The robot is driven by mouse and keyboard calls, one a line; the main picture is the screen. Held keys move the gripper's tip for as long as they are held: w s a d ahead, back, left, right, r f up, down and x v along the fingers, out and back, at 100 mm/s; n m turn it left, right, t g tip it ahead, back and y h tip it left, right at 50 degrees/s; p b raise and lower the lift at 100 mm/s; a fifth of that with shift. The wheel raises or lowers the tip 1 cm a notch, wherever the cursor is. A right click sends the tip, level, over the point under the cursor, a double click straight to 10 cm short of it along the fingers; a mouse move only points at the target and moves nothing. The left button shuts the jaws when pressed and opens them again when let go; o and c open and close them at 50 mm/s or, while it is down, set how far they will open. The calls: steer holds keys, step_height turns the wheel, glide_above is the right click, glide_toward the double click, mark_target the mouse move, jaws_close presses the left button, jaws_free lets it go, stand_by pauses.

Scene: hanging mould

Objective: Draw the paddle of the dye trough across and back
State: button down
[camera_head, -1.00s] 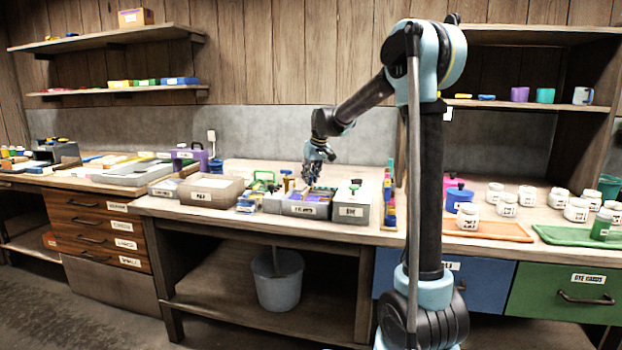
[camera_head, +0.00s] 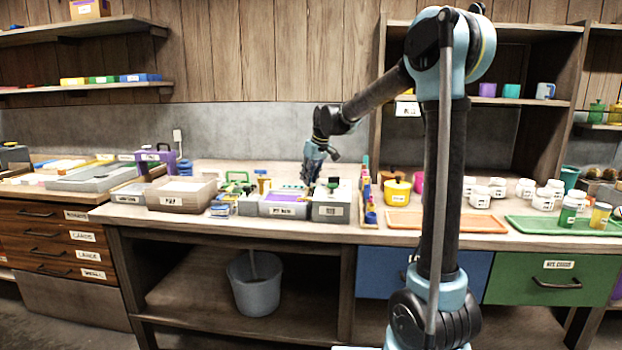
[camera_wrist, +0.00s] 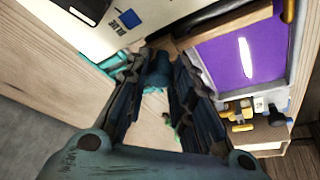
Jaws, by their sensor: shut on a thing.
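The dye trough is a grey box with a violet inside (camera_head: 285,198) on the bench; its violet surface (camera_wrist: 240,52) fills the upper right of the wrist view. A wooden bar, seemingly the paddle (camera_wrist: 232,20), lies along the trough's edge in the wrist view. My gripper (camera_head: 309,181) is at the right end of the trough in the head view. In the wrist view my gripper (camera_wrist: 163,52) is shut on the paddle's near end, between the fingertips. The grip itself is mostly hidden by the fingers.
Green and yellow items (camera_head: 240,185) and a beige bin (camera_head: 180,194) are to the left. An orange tray (camera_head: 450,222) lies farther right. A bucket (camera_head: 254,283) stands below.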

steer(key=c, duration=1.4)
jaws_free()
steer(key=shift+w+d, duration=0.1)
steer(key=shift+d, duration=0.35)
steer(key=shift+a, duration=0.15)
steer(key=shift+r, duration=0.1)
steer(key=v, duration=1.1)
steer(key=shift+r, duration=0.35)
